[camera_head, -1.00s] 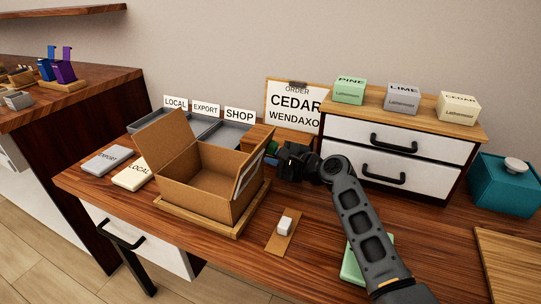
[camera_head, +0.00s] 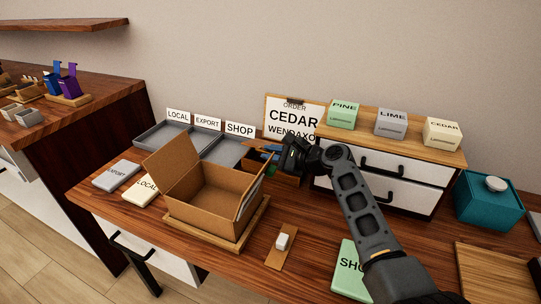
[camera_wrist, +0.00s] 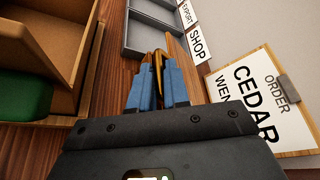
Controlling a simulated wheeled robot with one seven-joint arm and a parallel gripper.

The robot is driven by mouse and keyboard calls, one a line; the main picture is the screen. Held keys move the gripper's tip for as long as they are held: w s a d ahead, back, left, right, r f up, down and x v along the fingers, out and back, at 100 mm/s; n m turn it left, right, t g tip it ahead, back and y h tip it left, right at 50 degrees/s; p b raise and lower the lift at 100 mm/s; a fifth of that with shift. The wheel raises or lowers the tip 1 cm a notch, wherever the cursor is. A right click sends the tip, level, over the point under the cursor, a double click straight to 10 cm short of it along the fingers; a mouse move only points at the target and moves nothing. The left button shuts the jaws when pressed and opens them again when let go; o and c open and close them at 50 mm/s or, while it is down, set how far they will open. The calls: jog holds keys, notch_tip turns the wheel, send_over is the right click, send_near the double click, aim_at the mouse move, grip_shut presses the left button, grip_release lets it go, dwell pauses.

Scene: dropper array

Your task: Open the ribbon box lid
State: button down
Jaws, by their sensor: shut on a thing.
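A small wooden box (camera_head: 254,166), which I take for the ribbon box, stands behind the open carton and is partly hidden by my gripper. My gripper (camera_head: 266,151) reaches leftward over it. In the wrist view, its blue fingertips (camera_wrist: 157,84) are closed on a thin brown wooden piece (camera_wrist: 158,62), apparently the lid's edge. How far the lid is raised is hard to tell. A green item (camera_wrist: 22,97) shows at the left of the wrist view; I cannot tell whether it lies in this box.
The open cardboard carton (camera_head: 208,196) stands left of my gripper on a wooden tray. Grey sorting trays (camera_head: 222,151) and the order board (camera_head: 294,103) are behind. A drawer unit (camera_head: 405,165) stands at right.

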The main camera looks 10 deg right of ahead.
jog(key=shift+w+d+r, duration=0.2)
jog(key=shift+r, duration=0.2)
jog(key=shift+w+d+r, duration=0.15)
jog(key=shift+w+r, duration=0.05)
jog(key=shift+r, duration=0.2)
jog(key=c, duration=1.2)
grip_release()
